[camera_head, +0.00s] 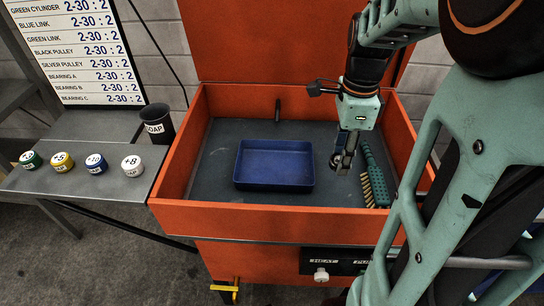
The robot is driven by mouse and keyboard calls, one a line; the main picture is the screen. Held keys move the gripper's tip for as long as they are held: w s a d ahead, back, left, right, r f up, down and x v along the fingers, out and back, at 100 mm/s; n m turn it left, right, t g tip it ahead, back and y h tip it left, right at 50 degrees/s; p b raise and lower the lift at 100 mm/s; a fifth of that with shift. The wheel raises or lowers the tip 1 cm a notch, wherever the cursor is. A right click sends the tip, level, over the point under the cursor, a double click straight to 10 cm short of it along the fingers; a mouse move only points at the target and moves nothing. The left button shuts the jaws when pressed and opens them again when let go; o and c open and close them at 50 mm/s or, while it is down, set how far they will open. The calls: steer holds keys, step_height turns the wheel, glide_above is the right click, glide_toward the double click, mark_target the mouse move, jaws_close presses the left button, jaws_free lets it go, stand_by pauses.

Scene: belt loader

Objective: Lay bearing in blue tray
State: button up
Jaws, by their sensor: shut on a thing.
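The blue tray (274,185) lies flat and empty on the dark floor of an orange bin, left of my gripper. My gripper (341,164) points down over the bin floor, to the right of the tray and apart from it in the picture. Its fingers are shut on a small grey metal thing, seemingly the bearing; its shape is mostly hidden by the fingers. How high it is held above the bin floor is hard to tell.
The orange bin (270,221) has raised walls all round. A green brush (372,168) lies right of my gripper. A list board (78,50) stands behind.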

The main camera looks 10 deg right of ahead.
steer(key=w+a+f, duration=0.4)
steer(key=w+a, duration=0.1)
steer(key=w, duration=0.2)
steer(key=b, duration=0.2)
glide_above(292, 170)
steer(key=f, duration=0.5)
steer(key=shift+s+d, duration=0.25)
steer(key=shift+s, duration=0.1)
steer(key=shift+w+a+f, duration=0.15)
steer(key=shift+f, duration=0.85)
steer(key=shift+w+a+f, duration=0.1)
steer(key=shift+w+f, duration=0.05)
steer(key=shift+f, duration=0.85)
steer(key=shift+f, duration=0.1)
steer(key=shift+f, duration=0.15)
steer(key=o, duration=1.2)
